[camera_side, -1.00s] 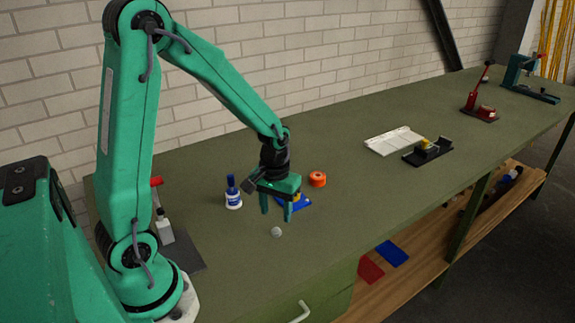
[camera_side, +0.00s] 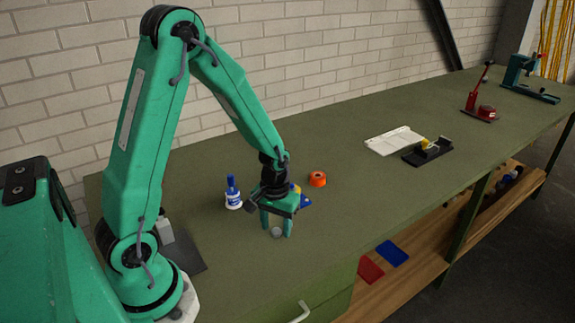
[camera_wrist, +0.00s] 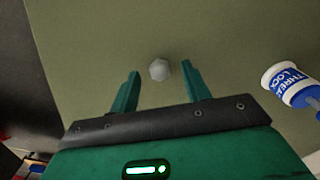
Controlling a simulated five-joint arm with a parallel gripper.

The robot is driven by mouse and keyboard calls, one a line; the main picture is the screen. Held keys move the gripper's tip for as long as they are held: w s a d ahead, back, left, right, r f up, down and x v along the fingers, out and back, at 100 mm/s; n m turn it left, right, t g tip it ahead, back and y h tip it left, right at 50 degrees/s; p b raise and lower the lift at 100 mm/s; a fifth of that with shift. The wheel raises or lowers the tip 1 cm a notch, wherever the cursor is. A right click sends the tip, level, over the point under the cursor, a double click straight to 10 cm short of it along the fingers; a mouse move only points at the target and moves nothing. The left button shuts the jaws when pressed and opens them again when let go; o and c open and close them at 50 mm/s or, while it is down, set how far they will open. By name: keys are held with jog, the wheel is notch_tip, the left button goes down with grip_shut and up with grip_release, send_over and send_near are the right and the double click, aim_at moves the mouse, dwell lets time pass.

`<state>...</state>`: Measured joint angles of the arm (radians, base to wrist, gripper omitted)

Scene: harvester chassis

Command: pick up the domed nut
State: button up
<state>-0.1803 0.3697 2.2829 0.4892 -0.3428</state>
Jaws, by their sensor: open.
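The domed nut (camera_side: 277,232) is a small grey, rounded piece on the green bench top. In the side view it shows between the fingers of my gripper (camera_side: 276,232). In the wrist view the nut (camera_wrist: 159,69) lies just beyond the fingertips, roughly midway between them. My gripper (camera_wrist: 160,73) is open, pointing down, with nothing held. Whether the fingertips touch the bench is hard to tell.
A blue and white threadlock bottle (camera_side: 233,193) stands left of my gripper and also shows in the wrist view (camera_wrist: 288,82). An orange roll (camera_side: 317,179) and a blue and yellow item (camera_side: 303,199) lie behind it. A white tray (camera_side: 394,141) is farther right. Bench is clear in front.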

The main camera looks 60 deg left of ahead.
dwell(0.5)
grip_shut()
jog(key=shift+r, duration=0.75)
notch_tip(320, 180, up, 3)
jog(key=shift+f, duration=0.1)
jog(key=s+d+r, duration=0.4)
jog(key=d+r, duration=0.2)
jog(key=d, duration=0.5)
jog(key=shift+r, duration=0.3)
jog(key=shift+a, duration=0.1)
